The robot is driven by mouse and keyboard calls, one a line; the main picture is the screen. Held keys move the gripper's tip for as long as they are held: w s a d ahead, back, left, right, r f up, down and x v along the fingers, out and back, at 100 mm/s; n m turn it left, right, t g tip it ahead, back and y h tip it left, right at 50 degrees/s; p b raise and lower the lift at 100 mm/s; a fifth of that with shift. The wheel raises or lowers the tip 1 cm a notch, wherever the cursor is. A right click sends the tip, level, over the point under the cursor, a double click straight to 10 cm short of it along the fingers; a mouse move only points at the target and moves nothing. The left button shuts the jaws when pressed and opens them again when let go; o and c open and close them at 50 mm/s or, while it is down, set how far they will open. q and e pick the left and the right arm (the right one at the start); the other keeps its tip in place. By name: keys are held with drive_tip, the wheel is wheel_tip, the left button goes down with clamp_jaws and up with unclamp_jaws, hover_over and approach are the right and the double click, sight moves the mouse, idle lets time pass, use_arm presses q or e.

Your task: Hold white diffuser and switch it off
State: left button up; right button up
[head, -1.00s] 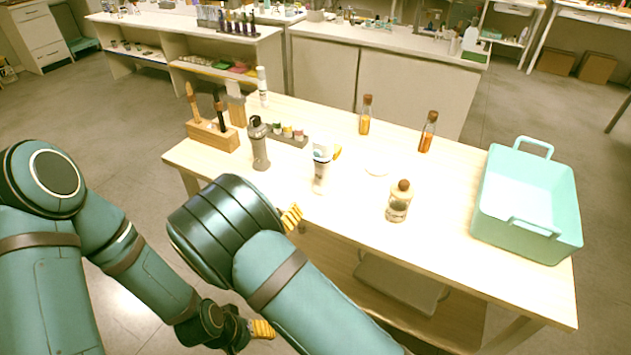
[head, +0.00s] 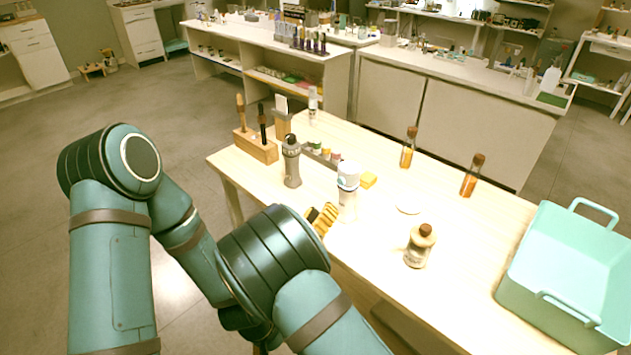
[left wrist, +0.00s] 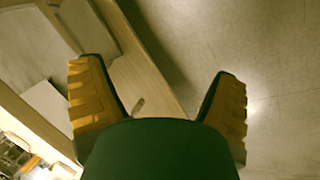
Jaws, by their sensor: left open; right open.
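A white cylinder with a blue-marked top, which looks like the white diffuser (head: 347,192), stands upright near the front edge of the table (head: 378,237). Its switch cannot be made out. My right gripper (head: 322,218) is just left of its lower part, yellow fingers raised, open; I cannot tell if it touches. My left gripper is low in front of the table, mostly hidden behind my right arm in the head view. In the left wrist view, my left gripper (left wrist: 160,100) is open and empty above the floor, beside the table's lower shelf.
A grey bottle (head: 291,165) and a wooden tool block (head: 256,147) stand left of the diffuser. A yellow block (head: 368,180), white disc (head: 408,208) and corked bottle (head: 420,247) are to its right. A mint crate (head: 570,270) fills the table's right end.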

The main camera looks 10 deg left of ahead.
use_arm(q)
drive_tip(key=w+a+r+n+g, duration=0.2)
drive_tip(key=w+a+r+n, duration=0.15)
drive_tip(key=a, duration=0.35)
drive_tip(key=w+d+r+n+t+h, duration=0.3)
drive_tip(key=w+r+n+t+h, duration=0.4)
drive_tip(key=w+r+n, duration=1.3)
drive_tip(key=t, duration=0.2)
approach(356, 169)
drive_tip(key=shift+m, duration=0.35)
drive_tip(key=x, duration=0.8)
drive_tip(key=shift+f, duration=0.1)
drive_tip(key=c, duration=1.4)
use_arm(e)
clamp_jaws()
